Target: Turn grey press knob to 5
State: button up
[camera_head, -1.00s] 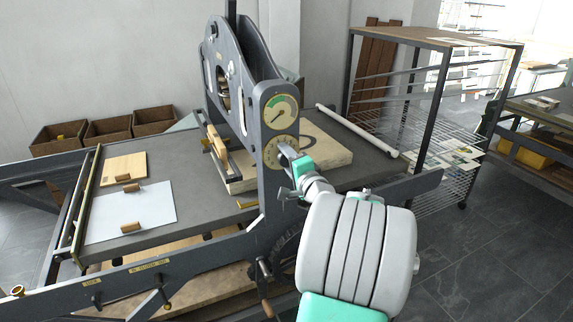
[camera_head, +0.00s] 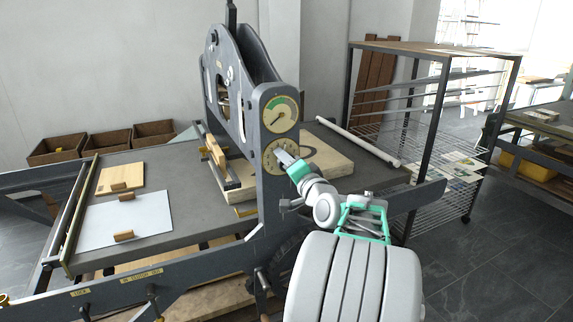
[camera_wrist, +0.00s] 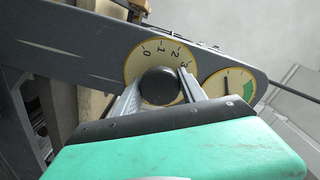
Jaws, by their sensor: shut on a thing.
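The knob (camera_wrist: 160,86) is a dark round knob in the middle of a cream dial (camera_wrist: 135,70) in the wrist view. The figures 0, 1, 2 and 3 show along the dial's edge; the rest is hidden behind my gripper. My gripper (camera_wrist: 160,92) is shut on the knob, one finger on each side of it. In the head view my gripper (camera_head: 283,157) reaches the lower dial (camera_head: 271,151) on the grey press upright and hides the knob. No pointer mark on the knob can be made out.
A gauge (camera_head: 280,113) with a green sector sits just above the dial, and also shows in the wrist view (camera_wrist: 225,88). The press bed (camera_head: 190,170) carries a pale stone (camera_head: 330,165) behind the upright. A wire rack (camera_head: 440,150) stands at the right.

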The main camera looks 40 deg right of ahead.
jog(key=o, duration=1.3)
jog(key=shift+o, duration=0.2)
jog(key=v, duration=0.7)
jog(key=shift+s+a+b, duration=0.2)
jog(key=shift+s+b, duration=0.15)
jog(key=shift+s, duration=0.05)
